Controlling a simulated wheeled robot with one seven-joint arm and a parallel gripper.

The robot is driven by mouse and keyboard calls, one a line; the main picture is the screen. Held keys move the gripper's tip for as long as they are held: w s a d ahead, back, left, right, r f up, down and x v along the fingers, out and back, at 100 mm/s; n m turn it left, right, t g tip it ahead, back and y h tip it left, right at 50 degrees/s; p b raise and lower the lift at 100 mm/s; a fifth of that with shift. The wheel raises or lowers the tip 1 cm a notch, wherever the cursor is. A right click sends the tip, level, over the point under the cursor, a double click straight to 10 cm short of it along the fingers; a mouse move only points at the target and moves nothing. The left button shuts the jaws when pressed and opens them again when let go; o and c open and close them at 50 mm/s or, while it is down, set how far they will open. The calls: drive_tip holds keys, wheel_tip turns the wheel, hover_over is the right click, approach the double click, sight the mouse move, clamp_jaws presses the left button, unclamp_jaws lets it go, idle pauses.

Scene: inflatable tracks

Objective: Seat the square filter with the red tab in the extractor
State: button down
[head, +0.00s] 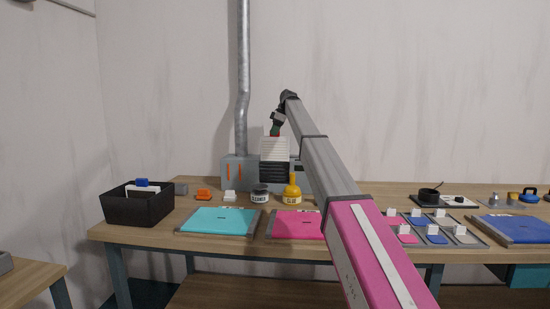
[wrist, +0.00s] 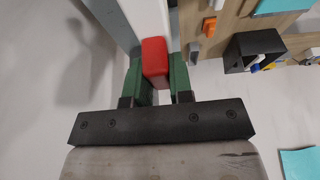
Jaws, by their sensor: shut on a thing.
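My gripper (head: 275,132) is shut on the red tab (wrist: 155,60) of the white square filter (head: 274,147), with a green finger on each side of the tab. The filter hangs below the gripper with its pleated face towards the head camera. In the wrist view only a white strip of the filter (wrist: 147,18) shows beyond the tab. The blue-grey extractor (head: 238,172), with orange marks and a metal duct, stands at the back of the table. The filter overlaps the extractor's right part in the head view, above a dark ribbed area. Whether they touch cannot be told.
A black bin (head: 138,206) holding a white piece with a blue tab stands at the left. A yellow bottle (head: 292,190), a jar (head: 260,194) and small orange and white blocks stand before the extractor. Turquoise (head: 218,221) and pink (head: 295,224) screens lie at the front.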

sight(275, 152)
wheel_tip(275, 152, down, 11)
drive_tip(key=shift+r, duration=0.1)
idle(0.4)
drive_tip(key=c, duration=1)
unclamp_jaws()
drive_tip(key=v, duration=1)
drive_tip(key=shift+r, duration=0.35)
drive_tip(key=shift+d+r, duration=0.35)
drive_tip(key=shift+r, duration=0.2)
